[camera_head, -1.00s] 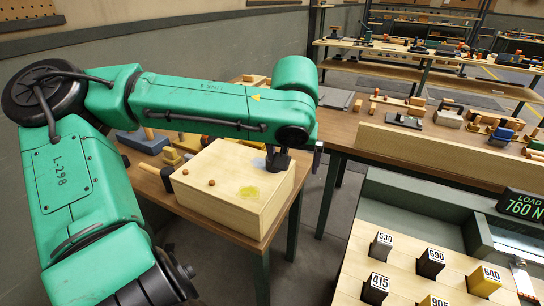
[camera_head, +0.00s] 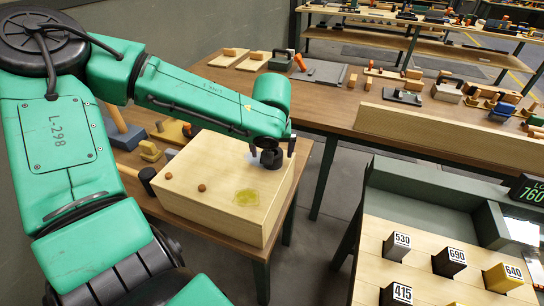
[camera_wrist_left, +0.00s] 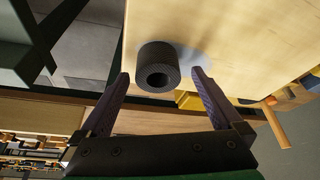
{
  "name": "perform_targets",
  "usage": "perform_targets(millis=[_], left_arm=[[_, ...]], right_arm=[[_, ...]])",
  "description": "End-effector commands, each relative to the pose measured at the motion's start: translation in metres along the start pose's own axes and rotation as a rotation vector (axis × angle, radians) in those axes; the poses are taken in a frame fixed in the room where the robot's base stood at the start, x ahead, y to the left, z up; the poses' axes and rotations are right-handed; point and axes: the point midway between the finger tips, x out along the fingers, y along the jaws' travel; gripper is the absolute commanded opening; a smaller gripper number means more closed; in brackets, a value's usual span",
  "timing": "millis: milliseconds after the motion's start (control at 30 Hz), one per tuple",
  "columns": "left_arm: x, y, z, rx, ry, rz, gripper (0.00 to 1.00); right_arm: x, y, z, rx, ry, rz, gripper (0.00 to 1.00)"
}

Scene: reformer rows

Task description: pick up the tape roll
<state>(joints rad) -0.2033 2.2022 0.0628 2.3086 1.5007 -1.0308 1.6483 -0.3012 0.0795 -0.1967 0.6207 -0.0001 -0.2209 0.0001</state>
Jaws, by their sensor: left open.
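The tape roll (camera_head: 271,159) is a small black cylinder on the top of a pale wooden box (camera_head: 236,217), near its back right edge. In the left wrist view the roll (camera_wrist_left: 157,67) shows a ridged side and a round hole. My left gripper (camera_head: 272,149) is open at the roll, with one finger on either side of it. In the wrist view the roll lies between and slightly beyond the open fingertips (camera_wrist_left: 160,75); I cannot tell whether they touch it. My right gripper is not in view.
Two small brown balls (camera_head: 185,181) and a yellow stain (camera_head: 246,197) are on the box top. A black-headed tool (camera_head: 147,178) lies left of the box. A long wooden board (camera_head: 440,133) stands on the bench behind. Numbered blocks (camera_head: 397,247) stand at right.

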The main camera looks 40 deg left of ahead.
Motion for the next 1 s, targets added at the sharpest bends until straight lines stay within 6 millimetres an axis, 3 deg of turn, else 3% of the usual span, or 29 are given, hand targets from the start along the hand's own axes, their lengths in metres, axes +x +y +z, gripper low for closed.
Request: perform_targets(millis=[100,300,333,500,567,833,1000], left_arm=[[0.018,0.000,0.001,0.001,-0.002,-0.001,1.00],[0.020,0.001,0.000,0.000,0.001,0.002,1.00],[0.020,0.001,0.000,0.000,0.001,0.002,0.96],[0.020,0.001,0.000,0.000,0.000,0.002,0.31],[0.020,0.001,0.000,0.001,0.000,0.002,0.13],[0.018,0.001,-0.001,0.000,0.001,0.002,0.12],[-0.001,0.001,-0.010,-0.002,0.004,0.005,0.12]], right_arm=[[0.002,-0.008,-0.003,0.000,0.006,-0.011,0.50],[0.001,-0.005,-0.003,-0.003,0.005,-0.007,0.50],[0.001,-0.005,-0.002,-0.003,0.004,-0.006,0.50],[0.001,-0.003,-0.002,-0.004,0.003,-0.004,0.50],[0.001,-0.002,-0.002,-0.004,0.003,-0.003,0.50],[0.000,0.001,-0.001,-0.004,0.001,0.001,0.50],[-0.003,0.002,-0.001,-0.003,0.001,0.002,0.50]])
